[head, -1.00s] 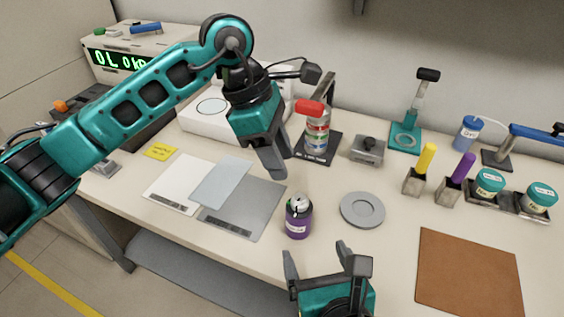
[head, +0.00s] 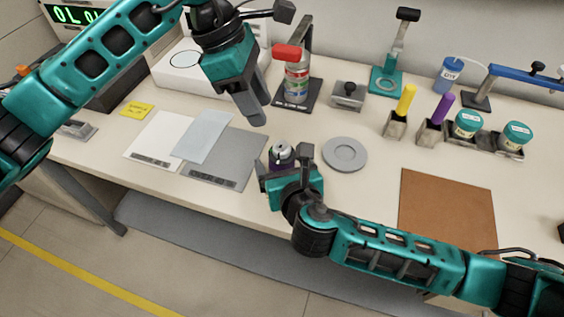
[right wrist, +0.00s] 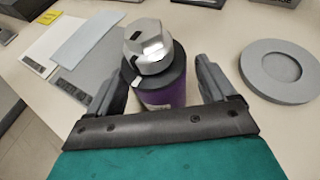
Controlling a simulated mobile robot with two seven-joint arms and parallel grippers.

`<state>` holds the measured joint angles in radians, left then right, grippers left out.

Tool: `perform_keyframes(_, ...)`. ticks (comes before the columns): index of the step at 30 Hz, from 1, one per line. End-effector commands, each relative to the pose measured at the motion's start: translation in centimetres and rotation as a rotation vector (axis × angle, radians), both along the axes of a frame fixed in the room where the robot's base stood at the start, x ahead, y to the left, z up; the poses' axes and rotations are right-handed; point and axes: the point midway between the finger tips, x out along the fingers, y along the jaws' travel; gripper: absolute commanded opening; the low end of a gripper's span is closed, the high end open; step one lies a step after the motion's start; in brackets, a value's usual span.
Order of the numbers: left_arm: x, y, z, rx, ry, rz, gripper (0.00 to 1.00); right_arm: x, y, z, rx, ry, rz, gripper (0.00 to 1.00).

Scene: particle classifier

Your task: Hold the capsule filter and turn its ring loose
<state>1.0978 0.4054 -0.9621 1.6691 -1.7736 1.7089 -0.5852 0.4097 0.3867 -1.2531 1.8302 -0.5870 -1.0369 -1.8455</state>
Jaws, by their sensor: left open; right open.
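The capsule filter, apparently the purple cylinder with a silver faceted ring on top, stands upright on the bench. Its silver top (head: 282,154) shows in the head view; the lower body is partly hidden by my right gripper. In the right wrist view the purple body (right wrist: 165,90) and silver ring (right wrist: 148,47) stand between the fingers. My right gripper (head: 284,164) is open around the body, with a visible gap at the right finger; contact on the left is unclear. My left gripper (head: 256,118) is open and empty, above and left of the filter, pointing down.
A round grey dish (head: 345,154) lies close right of the filter. Flat sheets and a grey plate (head: 240,160) lie to its left. A brown mat (head: 446,212) lies at the right.

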Motion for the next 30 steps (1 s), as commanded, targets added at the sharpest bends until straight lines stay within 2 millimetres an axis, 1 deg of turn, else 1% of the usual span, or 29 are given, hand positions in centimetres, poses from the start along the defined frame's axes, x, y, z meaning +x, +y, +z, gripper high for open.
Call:
perform_keyframes(7, 0.00, -0.01, -0.01, 0.000, 0.000, 0.000, 0.43, 0.04, 0.01, -0.01, 0.000, 0.000, 0.000, 0.83)
perform_keyframes(29, 0.00, -0.01, 0.00, 0.000, 0.000, 0.000, 0.43, -0.02, -0.01, -0.02, -0.001, 0.000, 0.000, 0.13)
perform_keyframes(30, 0.00, -0.01, 0.00, 0.000, 0.000, 0.000, 0.43, -0.02, -0.01, -0.02, -0.001, 0.000, 0.000, 0.57)
